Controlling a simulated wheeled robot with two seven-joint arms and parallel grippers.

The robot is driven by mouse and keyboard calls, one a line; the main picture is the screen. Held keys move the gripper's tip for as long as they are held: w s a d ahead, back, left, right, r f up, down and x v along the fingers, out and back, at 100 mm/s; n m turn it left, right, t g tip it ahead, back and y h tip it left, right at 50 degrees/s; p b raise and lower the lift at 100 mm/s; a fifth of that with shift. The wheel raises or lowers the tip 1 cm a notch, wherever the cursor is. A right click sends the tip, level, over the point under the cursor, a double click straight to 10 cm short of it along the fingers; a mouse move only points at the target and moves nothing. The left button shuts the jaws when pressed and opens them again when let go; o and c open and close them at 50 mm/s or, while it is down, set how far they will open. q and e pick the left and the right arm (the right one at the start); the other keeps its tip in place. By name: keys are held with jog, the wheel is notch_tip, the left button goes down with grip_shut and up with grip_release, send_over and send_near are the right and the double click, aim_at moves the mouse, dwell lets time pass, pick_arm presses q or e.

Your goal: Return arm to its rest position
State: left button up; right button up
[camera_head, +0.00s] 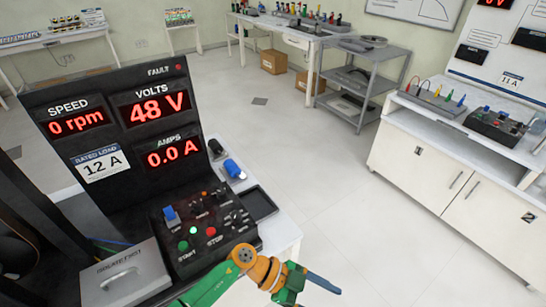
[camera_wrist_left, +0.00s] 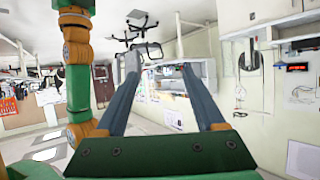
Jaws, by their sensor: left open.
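My left arm (camera_head: 243,256), green and orange, comes in at the bottom of the head view, in front of the control box. My left gripper (camera_head: 312,287) is at its end, past the bench's right edge, over the floor. In the left wrist view the two blue-grey fingers of this gripper (camera_wrist_left: 162,68) stand apart with nothing between them. They point toward the far wall. The right gripper is not seen.
A black control box (camera_head: 205,222) with buttons and a blue switch sits close behind my arm. The display panel (camera_head: 118,118) reads 0 rpm, 48 V and 0.0 A. A grey lidded box (camera_head: 124,277) lies left. White cabinets (camera_head: 450,185) stand right; the floor between is clear.

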pick_arm(q)
jog(key=w+a+f+n+t+b, duration=0.1)
jog(key=w+a+f+n+t, duration=0.5)
jog(key=w+f+n+t, duration=0.4)
jog(key=s+a+f+n+t+y, duration=0.2)
jog(key=s+a+f+n+y, duration=0.1)
jog(key=a+f, duration=0.25)
jog(key=s+a+f+n+t+y, duration=0.1)
jog(key=s+a+f+n+y, duration=0.3)
jog(key=a, duration=0.3)
jog(key=s+a+f+n+g+y, duration=0.1)
jog(key=s+a+f+g, duration=0.1)
jog(key=s+a+f, duration=0.2)
jog(key=s+a+f+g+y, duration=0.2)
jog(key=s+a+f+g, duration=0.1)
jog(key=s, duration=0.8)
jog(key=s+a+f+n+g+y+b, duration=0.1)
jog(key=s+a+f+g+y, duration=0.1)
jog(key=s+a+f, duration=0.3)
jog(key=s+g, duration=0.1)
jog(key=s, duration=0.2)
jog(key=shift+s+n, duration=0.15)
jog(key=shift+n, duration=0.15)
